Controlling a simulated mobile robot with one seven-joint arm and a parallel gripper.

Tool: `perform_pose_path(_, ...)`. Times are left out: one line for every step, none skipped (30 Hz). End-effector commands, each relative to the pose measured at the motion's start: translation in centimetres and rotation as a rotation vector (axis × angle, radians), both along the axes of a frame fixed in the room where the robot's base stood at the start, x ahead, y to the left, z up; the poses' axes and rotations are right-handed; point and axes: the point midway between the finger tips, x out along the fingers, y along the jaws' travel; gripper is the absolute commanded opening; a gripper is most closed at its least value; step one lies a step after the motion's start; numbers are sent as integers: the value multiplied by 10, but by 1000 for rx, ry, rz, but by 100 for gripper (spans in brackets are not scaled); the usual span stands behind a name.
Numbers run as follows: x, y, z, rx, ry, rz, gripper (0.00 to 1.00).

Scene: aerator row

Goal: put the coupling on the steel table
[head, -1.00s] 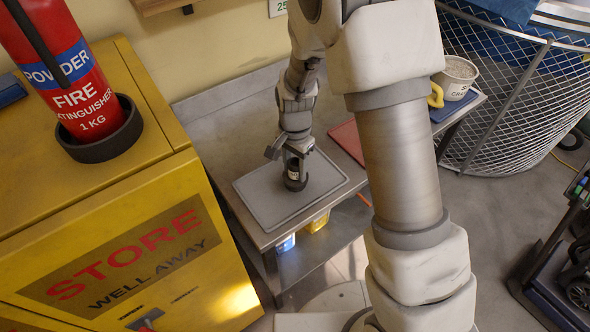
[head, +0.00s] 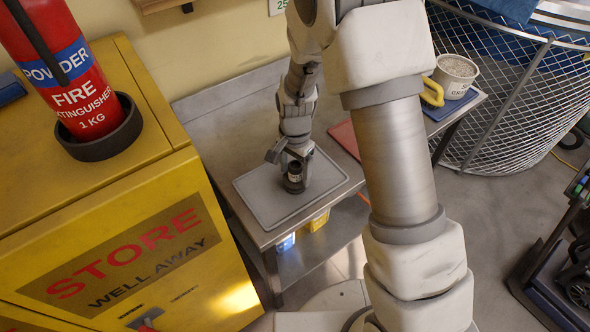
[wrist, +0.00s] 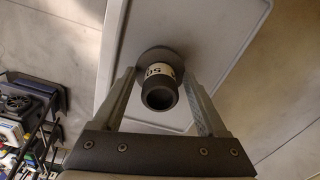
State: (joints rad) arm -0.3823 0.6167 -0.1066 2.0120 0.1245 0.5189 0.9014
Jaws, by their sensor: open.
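The coupling (head: 294,181) is a short dark cylinder with a pale printed band. It stands upright on a grey mat (head: 253,204) that lies on the steel table (head: 212,122). In the wrist view the coupling (wrist: 158,94) shows its open round end and a wider flange at its far end. My gripper (wrist: 160,76) is open, with one finger on each side of the coupling and a visible gap to both. In the head view my gripper (head: 290,157) is just above the coupling and partly hides its top.
A red board (head: 344,138) lies right of the mat, partly behind my arm. A white bucket (head: 456,77) and a yellow-handled item (head: 433,92) stand at the table's right end. A yellow cabinet (head: 110,200) with a fire extinguisher (head: 65,75) borders the left.

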Motion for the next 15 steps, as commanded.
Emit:
perform_pose_path(0,0,2,0,0,0,75)
perform_pose_path(0,0,4,0,0,0,75)
perform_pose_path(0,0,6,0,-1,0,75)
perform_pose_path(1,0,9,1,-3,0,75)
perform_pose_path(1,0,13,1,-3,0,75)
perform_pose_path(1,0,19,1,-3,0,75)
perform_pose_path(1,1,25,2,-6,0,75)
perform_pose_path(1,1,30,1,-5,0,75)
perform_pose_path(1,1,39,3,-6,0,75)
perform_pose_path(1,1,45,2,-6,-1,75)
perform_pose_path(2,1,52,3,-6,-1,75)
perform_pose_path(1,1,61,2,-5,-1,75)
perform_pose_path(1,1,67,3,-6,0,75)
perform_pose_path(1,0,74,2,-6,0,75)
perform_pose_path(1,1,82,2,-6,1,75)
